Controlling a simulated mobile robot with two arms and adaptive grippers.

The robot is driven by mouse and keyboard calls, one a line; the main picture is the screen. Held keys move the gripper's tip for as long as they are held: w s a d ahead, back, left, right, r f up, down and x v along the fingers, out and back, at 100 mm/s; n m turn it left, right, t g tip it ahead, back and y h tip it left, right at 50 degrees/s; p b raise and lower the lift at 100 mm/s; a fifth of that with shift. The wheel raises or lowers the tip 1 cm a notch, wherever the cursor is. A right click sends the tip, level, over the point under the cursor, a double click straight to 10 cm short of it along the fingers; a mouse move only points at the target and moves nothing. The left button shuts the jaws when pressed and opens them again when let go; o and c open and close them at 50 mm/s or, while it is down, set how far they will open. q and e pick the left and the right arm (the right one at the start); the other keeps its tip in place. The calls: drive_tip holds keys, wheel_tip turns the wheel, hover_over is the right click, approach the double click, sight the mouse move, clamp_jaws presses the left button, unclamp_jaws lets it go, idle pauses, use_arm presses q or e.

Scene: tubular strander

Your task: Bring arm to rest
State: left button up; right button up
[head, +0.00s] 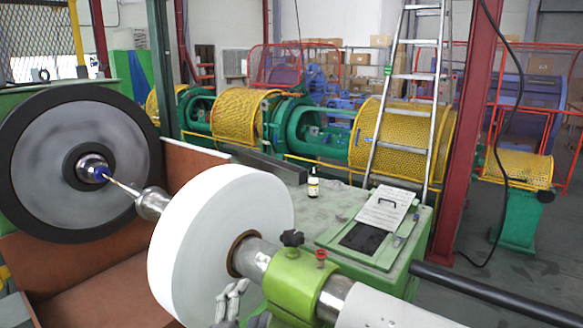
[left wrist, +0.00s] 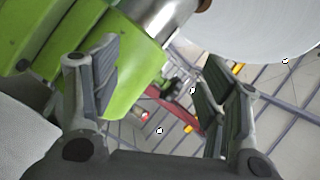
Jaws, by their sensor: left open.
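My left gripper (head: 232,302) shows at the bottom of the head view, low beside the white disc and left of the green clamp. Only its fingers show clearly there; the arm is mostly hidden or out of frame. In the left wrist view my left gripper (left wrist: 160,62) is open, with nothing between its fingers. The green clamp (left wrist: 122,75) and metal shaft (left wrist: 165,15) lie beyond the left finger. The white disc (left wrist: 260,25) is at the top right. My right gripper is not in view.
The white disc (head: 215,225) sits on a shaft held by the green clamp (head: 292,280). A large black-rimmed wheel (head: 85,130) stands left. A ladder (head: 405,110) and yellow guards (head: 237,115) stand behind.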

use_arm(q)
drive_tip(key=s+a+f+n+g+y, duration=0.2)
drive_tip(key=s+a+f+n+g, duration=0.35)
drive_tip(key=f, duration=0.55)
drive_tip(key=s+a+f+n+g, duration=0.2)
drive_tip(key=s+f+g, duration=0.15)
drive_tip(key=s, duration=0.45)
drive_tip(key=s+a+f+n+g, duration=0.2)
drive_tip(key=s+f+n, duration=0.15)
drive_tip(key=s, duration=0.45)
drive_tip(key=s+a+f+n+g, duration=0.1)
drive_tip(key=s+a+f+g, duration=0.1)
drive_tip(key=s+f, duration=0.45)
drive_tip(key=s+f+g, duration=0.2)
drive_tip(key=s+f, duration=0.1)
drive_tip(key=f, duration=2.1)
drive_tip(key=s+a+f+y+b, duration=0.1)
drive_tip(key=s+a+f, duration=0.2)
drive_tip(key=s+f, duration=1.3)
drive_tip(key=shift+s+f+g, duration=0.3)
drive_tip(key=shift+s+g, duration=0.05)
drive_tip(key=shift+g, duration=0.05)
